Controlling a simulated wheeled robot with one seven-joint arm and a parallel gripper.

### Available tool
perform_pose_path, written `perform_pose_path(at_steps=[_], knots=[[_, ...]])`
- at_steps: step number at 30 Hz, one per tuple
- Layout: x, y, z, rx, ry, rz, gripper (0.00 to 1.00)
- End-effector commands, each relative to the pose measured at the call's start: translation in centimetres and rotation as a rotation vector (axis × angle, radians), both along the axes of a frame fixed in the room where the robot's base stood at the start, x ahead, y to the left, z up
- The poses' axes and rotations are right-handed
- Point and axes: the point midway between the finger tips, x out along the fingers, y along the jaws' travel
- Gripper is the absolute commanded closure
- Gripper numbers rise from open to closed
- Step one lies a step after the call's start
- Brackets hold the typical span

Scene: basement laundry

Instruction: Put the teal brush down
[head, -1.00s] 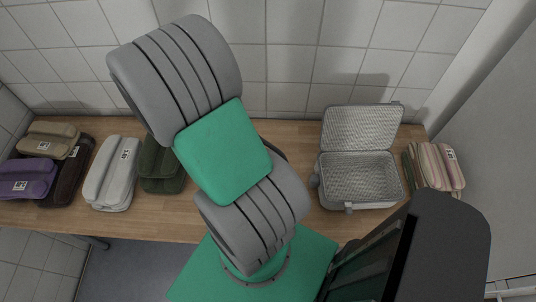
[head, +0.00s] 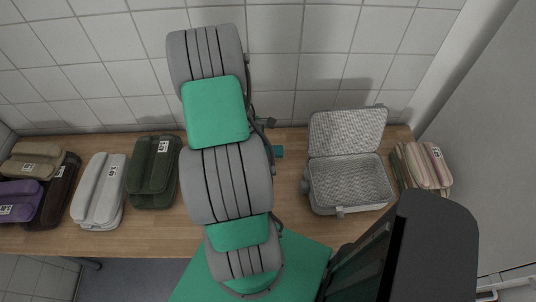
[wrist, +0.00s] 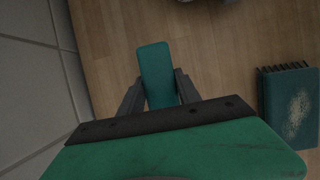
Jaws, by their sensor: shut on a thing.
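The teal brush (wrist: 157,68) is between the two dark fingers of my gripper (wrist: 160,90) in the wrist view. My gripper is shut on it, and the brush's plain smooth face shows. In the head view a small teal piece of it (head: 278,152) shows just right of my arm, over the rear of the wooden table (head: 295,222). The rest of my gripper is mostly hidden there by the arm. I cannot tell whether the brush touches the table.
A dark teal piece (wrist: 290,105) with a ridged edge lies on the table in the wrist view. An open grey case (head: 348,185) and striped cloths (head: 428,165) stand right. Green (head: 153,175) and white (head: 98,195) bundles lie left. The tiled wall (wrist: 30,90) is close.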

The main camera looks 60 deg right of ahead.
Motion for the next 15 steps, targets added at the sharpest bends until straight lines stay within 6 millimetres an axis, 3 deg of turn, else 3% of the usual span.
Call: perform_pose_path(at_steps=[7,15], knots=[[-0.1,-0.6,-3.4,0.002,0.002,0.001,0.93],[-0.1,-0.6,-3.9,0.0,0.0,0.0,0.93]])
